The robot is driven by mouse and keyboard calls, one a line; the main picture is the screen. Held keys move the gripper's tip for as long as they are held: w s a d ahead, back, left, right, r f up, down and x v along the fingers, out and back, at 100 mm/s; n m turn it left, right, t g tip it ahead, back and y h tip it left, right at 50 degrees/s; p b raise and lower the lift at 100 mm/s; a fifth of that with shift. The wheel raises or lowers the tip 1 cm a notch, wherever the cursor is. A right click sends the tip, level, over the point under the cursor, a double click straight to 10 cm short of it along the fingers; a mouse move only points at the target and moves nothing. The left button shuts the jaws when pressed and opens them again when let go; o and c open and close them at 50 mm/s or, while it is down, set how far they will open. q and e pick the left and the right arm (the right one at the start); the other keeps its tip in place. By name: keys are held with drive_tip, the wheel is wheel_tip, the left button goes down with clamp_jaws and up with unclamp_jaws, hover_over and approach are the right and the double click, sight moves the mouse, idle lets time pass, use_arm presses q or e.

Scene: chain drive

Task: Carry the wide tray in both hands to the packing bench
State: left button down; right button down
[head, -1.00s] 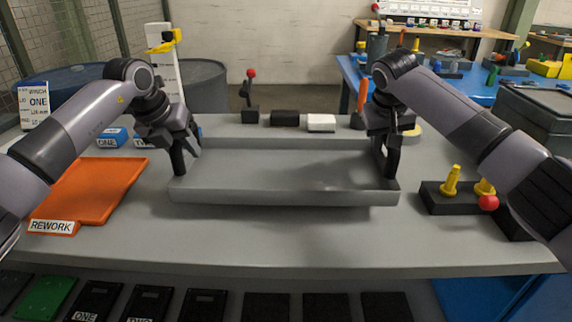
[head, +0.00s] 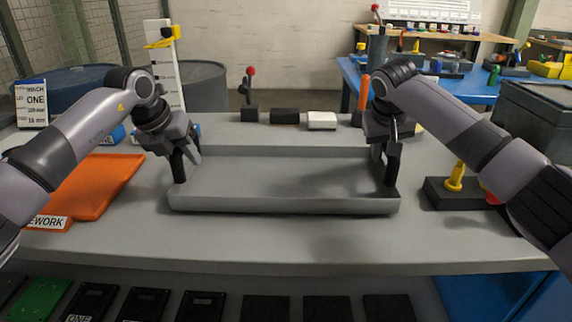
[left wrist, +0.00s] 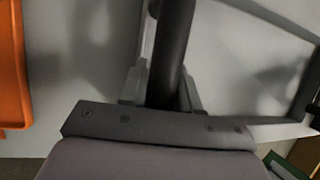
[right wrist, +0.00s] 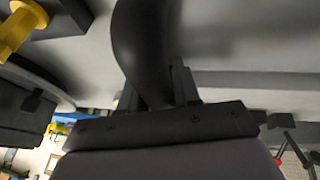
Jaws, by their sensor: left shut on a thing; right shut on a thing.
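The wide grey tray (head: 285,205) spans the middle of the head view, level and apparently empty. It is over the grey bench (head: 300,240); I cannot tell for sure whether its underside touches the top. My left gripper (head: 184,155) is shut on the dark upright handle (head: 180,170) at its left end. My right gripper (head: 389,145) is shut on the dark handle (head: 392,170) at its right end. Dark handles also run between the jaws in the left wrist view (left wrist: 173,50) and the right wrist view (right wrist: 142,45). No bench is visibly labelled as packing.
An orange REWORK tray (head: 95,185) lies to the left. Small blocks (head: 285,117) line the back. A blue bench (head: 357,82) stands behind at right. Bare bench top lies in front.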

use_arm(q)
drive_tip(key=shift+f+b, duration=0.5)
drive_tip(key=shift+f, duration=0.1)
use_arm(e)
drive_tip(key=shift+f, duration=0.55)
use_arm(q)
drive_tip(key=c, duration=0.8)
unclamp_jaws()
use_arm(e)
drive_tip(key=c, duration=0.8)
unclamp_jaws()
drive_tip(key=shift+s+r, duration=0.1)
use_arm(q)
drive_tip(key=v, duration=1.2)
use_arm(e)
drive_tip(key=v, duration=1.1)
drive_tip(key=shift+a+r, duration=0.2)
drive_tip(key=shift+r, duration=0.15)
use_arm(q)
drive_tip(key=shift+s, duration=0.1)
use_arm(e)
drive_tip(key=shift+s, duration=0.1)
